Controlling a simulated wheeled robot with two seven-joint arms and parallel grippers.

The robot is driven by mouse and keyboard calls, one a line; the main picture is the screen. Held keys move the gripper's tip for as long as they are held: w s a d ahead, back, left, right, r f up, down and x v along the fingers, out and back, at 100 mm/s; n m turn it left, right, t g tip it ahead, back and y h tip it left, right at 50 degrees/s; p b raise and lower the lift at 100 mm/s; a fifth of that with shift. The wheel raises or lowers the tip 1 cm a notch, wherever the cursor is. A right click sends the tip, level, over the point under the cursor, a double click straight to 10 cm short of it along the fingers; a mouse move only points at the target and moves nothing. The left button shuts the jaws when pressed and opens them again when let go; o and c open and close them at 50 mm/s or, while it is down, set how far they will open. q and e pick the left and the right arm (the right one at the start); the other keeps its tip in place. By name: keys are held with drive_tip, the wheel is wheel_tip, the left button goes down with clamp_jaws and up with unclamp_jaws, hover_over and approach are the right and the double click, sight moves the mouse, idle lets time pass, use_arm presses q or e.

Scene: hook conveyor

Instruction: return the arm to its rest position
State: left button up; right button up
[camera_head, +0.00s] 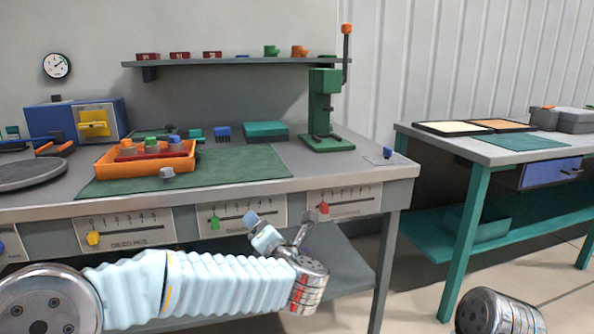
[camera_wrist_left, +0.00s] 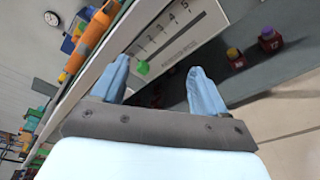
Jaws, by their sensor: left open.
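My left arm, in a pale blue ribbed sleeve, reaches in from the lower left in the head view, in front of the workbench (camera_head: 240,190). Its left gripper (camera_head: 284,230) is in front of the bench's front panel, near the scale plate with the red pointer (camera_head: 323,207). In the left wrist view the left gripper (camera_wrist_left: 159,65) has its two blue fingers well apart, with nothing between them. A green pointer (camera_wrist_left: 143,67) on a scale plate shows beyond them. The right gripper is not seen.
An orange tray (camera_head: 110,170) with several coloured pieces lies on a green mat (camera_head: 220,178). A green press (camera_head: 325,110) stands at the bench's right end. A lower shelf (camera_head: 340,268) is under the bench. A second table (camera_head: 480,150) stands to the right, with floor between.

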use_arm(q)
drive_tip(key=s+f+m+g+h, duration=0.2)
drive_tip(key=f+m+h, duration=0.2)
drive_tip(key=f+m, duration=0.85)
drive_tip(key=s+f+m+g+h, duration=0.15)
drive_tip(key=f+m+h, duration=0.3)
drive_tip(key=f, duration=1.55)
drive_tip(key=s+a+f+m+g+h, duration=0.1)
drive_tip(key=s+f+m+g, duration=0.4)
drive_tip(key=s+f, duration=0.3)
drive_tip(key=s+a+f+m+g+h, duration=0.1)
drive_tip(key=s+a+f+m+g, duration=0.1)
drive_tip(key=s+f+m+g, duration=0.3)
drive_tip(key=s+f, duration=0.4)
drive_tip(key=s, duration=0.7)
drive_tip(key=shift+s+a+g, duration=0.2)
drive_tip(key=shift+s+g, duration=0.05)
drive_tip(key=shift+g, duration=0.1)
